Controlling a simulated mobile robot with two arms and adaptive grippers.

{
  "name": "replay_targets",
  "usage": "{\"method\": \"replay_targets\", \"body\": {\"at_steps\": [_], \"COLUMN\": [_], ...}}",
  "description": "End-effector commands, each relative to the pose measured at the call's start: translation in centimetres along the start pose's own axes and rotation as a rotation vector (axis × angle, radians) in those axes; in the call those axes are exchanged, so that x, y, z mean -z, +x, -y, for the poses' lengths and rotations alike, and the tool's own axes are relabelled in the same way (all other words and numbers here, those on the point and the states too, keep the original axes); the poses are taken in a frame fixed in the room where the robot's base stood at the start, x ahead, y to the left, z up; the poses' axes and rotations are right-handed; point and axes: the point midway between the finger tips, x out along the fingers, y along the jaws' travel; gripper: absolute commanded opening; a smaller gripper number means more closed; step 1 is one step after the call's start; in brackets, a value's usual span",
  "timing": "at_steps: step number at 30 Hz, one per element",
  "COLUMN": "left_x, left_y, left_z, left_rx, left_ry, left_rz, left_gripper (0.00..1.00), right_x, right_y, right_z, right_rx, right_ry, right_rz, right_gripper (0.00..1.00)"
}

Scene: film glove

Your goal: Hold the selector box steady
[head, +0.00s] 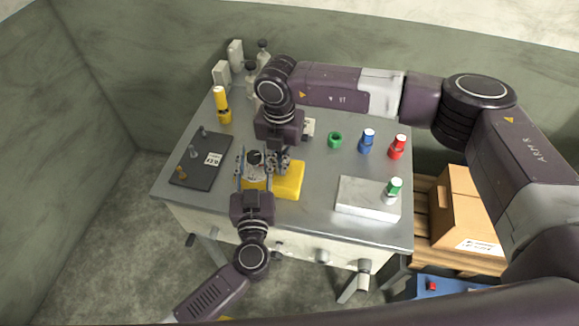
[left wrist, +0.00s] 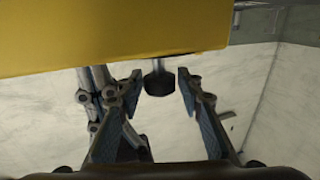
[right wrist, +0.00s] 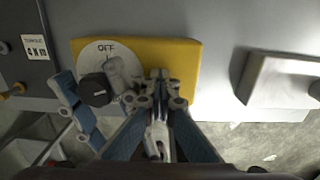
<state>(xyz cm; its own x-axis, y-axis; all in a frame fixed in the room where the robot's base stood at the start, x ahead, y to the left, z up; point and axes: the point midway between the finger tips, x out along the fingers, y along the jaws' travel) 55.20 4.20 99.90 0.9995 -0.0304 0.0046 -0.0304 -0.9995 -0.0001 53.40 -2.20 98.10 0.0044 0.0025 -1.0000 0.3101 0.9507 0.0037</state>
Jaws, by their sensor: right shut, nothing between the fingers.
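The selector box is a yellow block (head: 290,180) at the front of the table. In the right wrist view its yellow top (right wrist: 187,60) carries a pale round dial marked OFF and a black knob (right wrist: 95,90). My left gripper (head: 254,157) reaches in from the front, its fingers apart on either side of the knob. In the left wrist view there is a gap between the left fingers (left wrist: 157,75) and the dark knob (left wrist: 158,82). My right gripper (right wrist: 160,76) is shut and empty, its tips over the box beside the dial; whether they touch it is unclear.
A dark board (head: 196,172) with small pegs lies left of the box. A pale block (head: 362,200) with a green-and-white bottle (head: 393,190) is at right. Blue (head: 367,142), red (head: 398,148) and green (head: 335,139) items stand behind.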

Motion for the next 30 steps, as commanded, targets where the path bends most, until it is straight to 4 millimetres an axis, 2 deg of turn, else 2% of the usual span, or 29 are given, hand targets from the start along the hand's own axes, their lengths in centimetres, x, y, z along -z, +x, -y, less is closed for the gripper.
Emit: {"method": "replay_targets", "body": {"at_steps": [1, 14, 30], "left_x": [0.0, 0.0, -0.2], "left_y": [0.1, 0.0, -10.3], "left_z": [0.2, 0.2, 3.5], "left_rx": [-0.031, -0.326, -0.332], "left_ry": [0.005, 0.009, 0.000], "left_rz": [-0.004, 0.000, 0.007], "left_gripper": [0.34, 0.34, 0.34], "right_x": [0.2, 0.2, 0.2], "right_y": [0.7, 0.7, 0.7], "right_z": [0.4, 0.4, 0.4], "right_rx": [0.012, 0.012, 0.012], "right_ry": [0.000, 0.001, 0.001], "right_rz": [-0.006, -0.007, -0.006], "right_gripper": [0.00, 0.00, 0.00]}}
